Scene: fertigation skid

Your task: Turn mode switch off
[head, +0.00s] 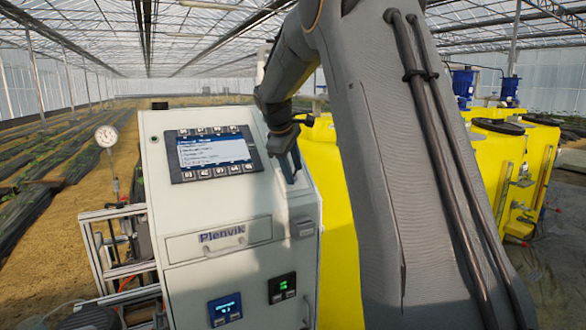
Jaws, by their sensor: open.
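The white control cabinet (215,205) labelled Plenvik stands left of centre in the head view. I cannot make out a mode switch on it; my gripper and arm cover part of the panel's upper right. My gripper (291,172) is open and points down at the cabinet's upper right, just right of the screen panel (213,153). I cannot tell whether it touches the panel. Its fingers look close together from this angle, and nothing is seen between them.
A drawer handle (225,247), a small grey box (303,228), a green-lit module (282,288) and a blue display (225,308) sit lower on the cabinet. A pressure gauge (106,136) stands at left. Yellow tanks (475,180) stand behind my arm.

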